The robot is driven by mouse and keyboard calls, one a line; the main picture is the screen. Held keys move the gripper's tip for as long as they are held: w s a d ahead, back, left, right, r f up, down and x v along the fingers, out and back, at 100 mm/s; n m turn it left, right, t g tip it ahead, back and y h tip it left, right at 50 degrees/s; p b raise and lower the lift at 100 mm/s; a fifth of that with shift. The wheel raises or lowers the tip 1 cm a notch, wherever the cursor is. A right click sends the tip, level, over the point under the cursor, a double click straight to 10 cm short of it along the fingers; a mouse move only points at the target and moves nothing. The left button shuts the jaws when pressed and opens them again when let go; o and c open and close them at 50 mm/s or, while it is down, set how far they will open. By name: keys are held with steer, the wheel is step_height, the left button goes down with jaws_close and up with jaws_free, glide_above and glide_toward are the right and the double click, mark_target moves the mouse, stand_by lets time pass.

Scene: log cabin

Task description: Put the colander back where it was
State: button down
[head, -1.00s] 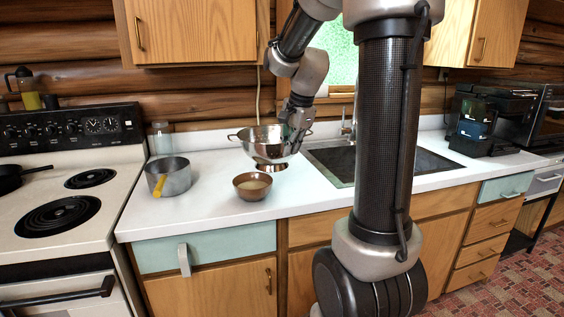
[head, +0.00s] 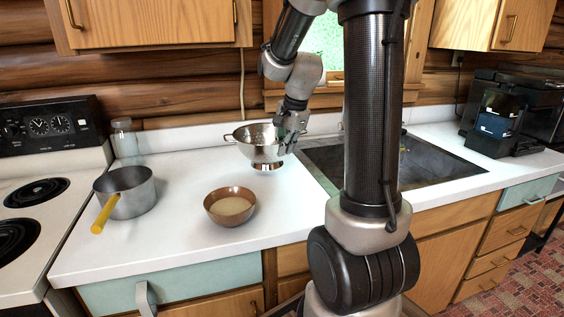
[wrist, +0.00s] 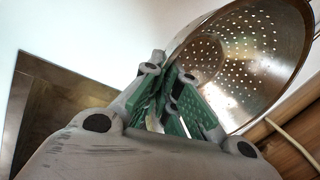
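The colander (head: 257,148) is a shiny metal bowl with side handles and a foot ring. It hangs tilted slightly above the white counter, left of the sink, in the head view. My gripper (head: 290,133) is at its right rim, with the fingers closed on the rim. In the wrist view the colander's perforated inside (wrist: 240,50) fills the upper right. The green-padded fingers (wrist: 178,95) meet at its near edge; the exact grip spot is partly hidden by the fingers.
A copper-coloured bowl (head: 230,207) stands on the counter (head: 175,235) in front of the colander. A grey saucepan (head: 130,192) with a yellow handle is at left, a glass jar (head: 124,138) behind it. The sink (head: 415,168) is at right. Counter around the colander's left is clear.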

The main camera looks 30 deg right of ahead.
steer(key=shift+f, duration=2.2)
steer(key=c, duration=1.6)
jaws_free()
steer(key=shift+c, duration=0.2)
steer(key=v, duration=1.2)
steer(key=s+a+n, duration=0.4)
steer(key=s+n, duration=0.4)
steer(key=s, duration=0.1)
steer(key=s+a+n, duration=0.5)
steer(key=s+n, duration=0.3)
steer(key=s, duration=0.2)
steer(key=shift+r+n+t, duration=0.2)
steer(key=shift+n+t, duration=0.2)
